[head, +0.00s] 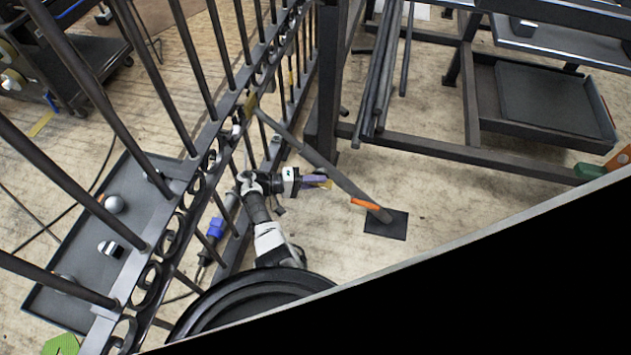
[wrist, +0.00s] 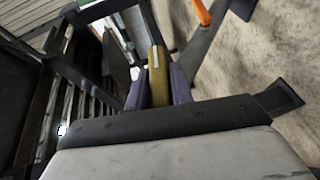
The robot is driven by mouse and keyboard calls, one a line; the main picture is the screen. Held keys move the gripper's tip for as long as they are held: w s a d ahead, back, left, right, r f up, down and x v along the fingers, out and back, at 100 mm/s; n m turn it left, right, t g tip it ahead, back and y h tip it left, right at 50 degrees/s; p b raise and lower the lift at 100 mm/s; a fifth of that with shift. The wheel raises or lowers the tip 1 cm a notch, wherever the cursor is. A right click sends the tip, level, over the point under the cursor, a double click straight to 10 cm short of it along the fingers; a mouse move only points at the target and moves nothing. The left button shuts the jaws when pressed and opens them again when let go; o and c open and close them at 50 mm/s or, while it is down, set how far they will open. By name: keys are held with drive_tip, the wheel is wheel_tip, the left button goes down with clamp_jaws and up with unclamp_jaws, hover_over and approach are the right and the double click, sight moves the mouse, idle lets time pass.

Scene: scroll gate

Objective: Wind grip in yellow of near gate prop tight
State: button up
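The near gate prop (head: 347,185) is a dark grey strut that slants from the gate down to a black floor plate (head: 386,225). It has an orange piece (head: 365,203) near its foot, which also shows in the wrist view (wrist: 203,12). The yellow grip (wrist: 158,76) stands between the purple fingers of my gripper (wrist: 157,88), with no clear gap on either side. In the head view my gripper (head: 318,182) reaches in from the left and meets the prop at mid-length. Only a little of the yellow grip shows there; its joint with the prop is hidden.
The barred gate (head: 205,140) with scroll rings stands close on the left of my arm. A grey tray (head: 90,245) lies behind it. A dark rack (head: 470,150) with long bars stands at the back right. Bare floor (head: 450,195) lies right of the prop.

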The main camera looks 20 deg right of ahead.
drive_tip(key=o, duration=0.3)
drive_tip(key=shift+r+p, duration=0.15)
drive_tip(key=shift+p, duration=0.15)
